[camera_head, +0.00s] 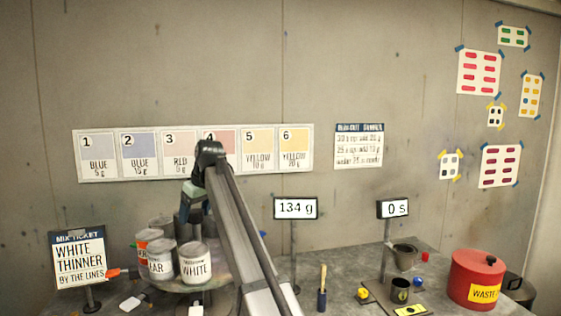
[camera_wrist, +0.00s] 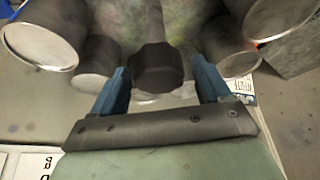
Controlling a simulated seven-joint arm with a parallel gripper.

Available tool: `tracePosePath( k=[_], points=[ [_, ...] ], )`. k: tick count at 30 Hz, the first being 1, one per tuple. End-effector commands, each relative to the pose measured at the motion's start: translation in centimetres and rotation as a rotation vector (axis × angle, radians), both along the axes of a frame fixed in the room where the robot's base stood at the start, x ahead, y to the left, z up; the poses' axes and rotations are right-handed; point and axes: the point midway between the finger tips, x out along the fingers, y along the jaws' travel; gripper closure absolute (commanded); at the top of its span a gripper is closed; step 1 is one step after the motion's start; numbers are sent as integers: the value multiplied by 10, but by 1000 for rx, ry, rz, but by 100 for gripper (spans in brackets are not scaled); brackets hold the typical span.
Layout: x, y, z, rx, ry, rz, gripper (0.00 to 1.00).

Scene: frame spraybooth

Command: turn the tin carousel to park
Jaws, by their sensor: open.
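The tin carousel (camera_head: 215,283) is a round turntable at the lower left of the head view. Several tins stand on it, including a WHITE tin (camera_head: 195,265), a tin with lettering ending in "EAR" (camera_head: 161,262) and one with an orange-red label (camera_head: 147,237). In the wrist view, a dark lobed knob (camera_wrist: 157,68) stands among the tins. My gripper (camera_wrist: 160,75) is open, with one blue finger on each side of the knob. I cannot tell whether the fingers touch it. In the head view my gripper (camera_head: 193,212) is above the carousel, partly hidden by my arm.
A MIX TICKET sign (camera_head: 80,258) stands left of the carousel, with an orange pointer (camera_head: 118,273) between. Right of my arm are a 134 g display (camera_head: 296,208), a 0 s display (camera_head: 393,209), a brush (camera_head: 322,290), a dark cup (camera_head: 400,290) and a red waste can (camera_head: 476,275).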

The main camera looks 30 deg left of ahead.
Motion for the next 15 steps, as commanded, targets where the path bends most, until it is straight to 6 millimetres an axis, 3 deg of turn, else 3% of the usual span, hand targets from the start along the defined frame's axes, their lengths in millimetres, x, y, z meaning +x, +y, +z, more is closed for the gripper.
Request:
tracePosePath(
  k=[15],
  points=[
    [0, -30, 74, 0, -1, 28, 23]
  ],
)
